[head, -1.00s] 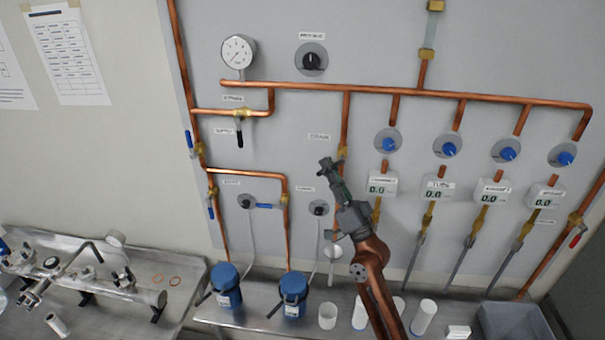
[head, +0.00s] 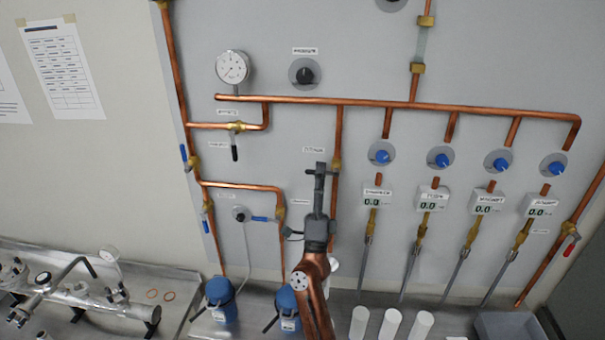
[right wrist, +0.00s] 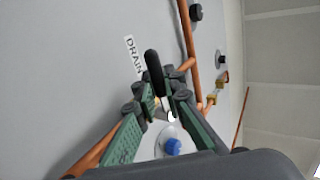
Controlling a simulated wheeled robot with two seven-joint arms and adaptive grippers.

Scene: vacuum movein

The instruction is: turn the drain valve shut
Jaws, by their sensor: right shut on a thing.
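The drain valve sits on the vertical copper pipe in the middle of the wall panel, with brass at its body (head: 337,166). Its DRAIN label shows in the right wrist view (right wrist: 134,54). My right gripper (head: 320,170) reaches up to the valve and covers its handle in the head view. In the right wrist view the black valve handle (right wrist: 153,70) lies at the tips of my right gripper (right wrist: 163,97), which is shut on it. How far the handle is turned is hard to tell. My left gripper is not in view.
A pressure gauge (head: 233,67) and a black knob (head: 305,72) sit above left. Several blue knobs and digital meters (head: 376,197) line the panel to the right. Blue-topped vessels (head: 220,298) and white cylinders (head: 390,324) stand on the bench below.

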